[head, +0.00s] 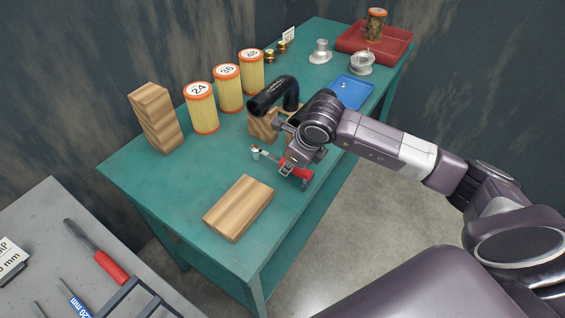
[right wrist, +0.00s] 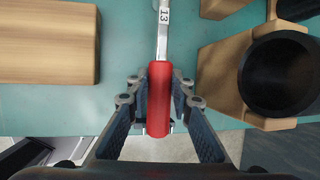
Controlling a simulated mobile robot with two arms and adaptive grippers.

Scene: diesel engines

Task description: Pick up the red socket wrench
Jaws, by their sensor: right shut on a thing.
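The red socket wrench (head: 295,169) has a red handle and a metal shaft with a socket end pointing left, near the teal table's front edge. In the right wrist view its red handle (right wrist: 159,98) lies between my fingers, with a "13" on the metal shaft. My right gripper (head: 297,173) is shut on the handle; it also shows in the right wrist view (right wrist: 160,94). The wrench is at or just above the tabletop; I cannot tell whether it touches. My left gripper is not in view.
A wooden block (head: 239,208) lies left of the wrench. A black pipe elbow (head: 272,95) rests on a wooden stand (head: 262,125) behind it. Numbered filters (head: 201,108), a blue tray (head: 352,92) and a red tray (head: 392,44) stand farther back. A grey table (head: 35,215) is at left.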

